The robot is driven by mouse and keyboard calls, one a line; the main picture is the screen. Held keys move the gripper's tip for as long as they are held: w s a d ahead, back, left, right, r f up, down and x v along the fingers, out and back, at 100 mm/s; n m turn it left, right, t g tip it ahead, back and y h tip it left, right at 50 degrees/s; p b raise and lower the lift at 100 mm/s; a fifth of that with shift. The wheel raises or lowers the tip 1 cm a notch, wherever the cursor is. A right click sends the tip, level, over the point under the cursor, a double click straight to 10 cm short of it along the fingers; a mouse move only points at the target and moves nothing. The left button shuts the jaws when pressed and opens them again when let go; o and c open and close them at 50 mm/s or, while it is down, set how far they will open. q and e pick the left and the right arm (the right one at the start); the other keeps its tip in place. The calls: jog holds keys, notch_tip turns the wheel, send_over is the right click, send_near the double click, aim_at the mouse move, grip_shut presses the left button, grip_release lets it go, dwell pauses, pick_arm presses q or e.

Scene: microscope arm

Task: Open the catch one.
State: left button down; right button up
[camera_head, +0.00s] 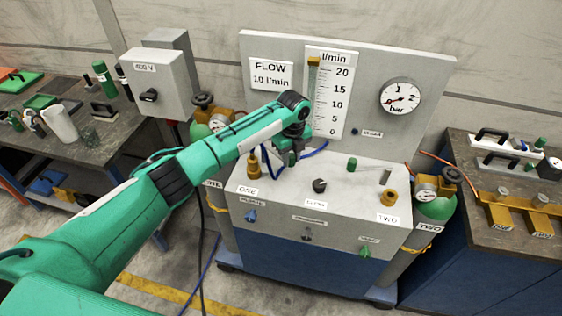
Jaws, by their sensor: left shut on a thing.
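My left gripper (291,157) is over the back of the grey console top (310,184), between the brass fitting beside the ONE label (247,190) and the green-topped post (352,163). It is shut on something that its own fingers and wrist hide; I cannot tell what. A blue hose (315,151) loops behind and beside it. The brass fitting (252,164) stands upright, apart from the gripper. No part is clearly readable as catch one. My right gripper is not in view.
The flow scale (328,95) and bar gauge (400,96) are on the panel behind. Benches stand left (110,150) and right (490,240).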

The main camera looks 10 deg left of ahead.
pick_arm(q)
jog(key=shift+w+d+r+n+b, duration=0.1)
jog(key=shift+w+d+n+b, duration=0.15)
jog(key=shift+w+n, duration=0.35)
jog(key=shift+w+d+n+b, duration=0.1)
jog(key=shift+w+d+n, duration=0.2)
jog(key=shift+w+n, duration=0.25)
jog(key=c, duration=1.1)
grip_release()
